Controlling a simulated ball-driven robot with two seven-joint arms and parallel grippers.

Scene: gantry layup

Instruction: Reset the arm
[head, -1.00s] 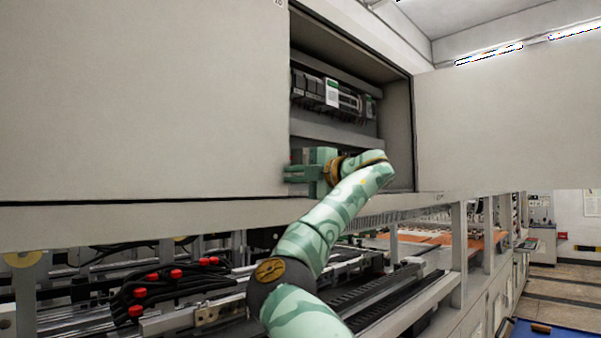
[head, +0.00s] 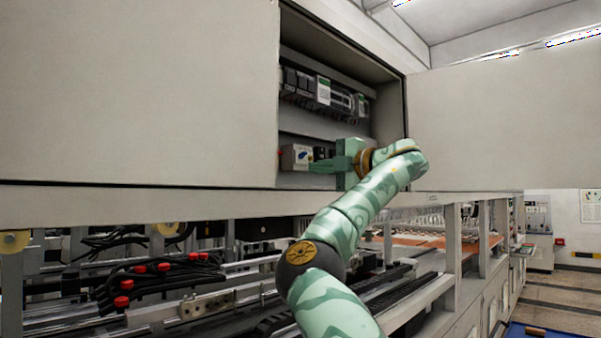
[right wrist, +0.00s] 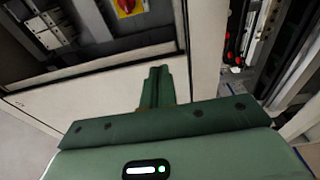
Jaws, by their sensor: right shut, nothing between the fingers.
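My right gripper (head: 318,166) is green and sits at the mouth of an open wall cabinet (head: 393,118). Its fingers point left in the head view, close in front of a small pale box (head: 297,157) with a blue mark on the cabinet's lower level. I cannot tell whether they touch it. In the right wrist view the fingers (right wrist: 155,88) are shut together with nothing between them. A red and yellow rotary switch (right wrist: 128,6) shows beyond them, apart from the fingertips. My left gripper is not in view.
A rail of dark modules (head: 318,92) runs along the cabinet's upper level. A large grey panel (head: 130,95) lies left and the open door (head: 505,125) right. Below are machine rails and several red knobs (head: 163,267). Open floor (head: 565,290) shows at right.

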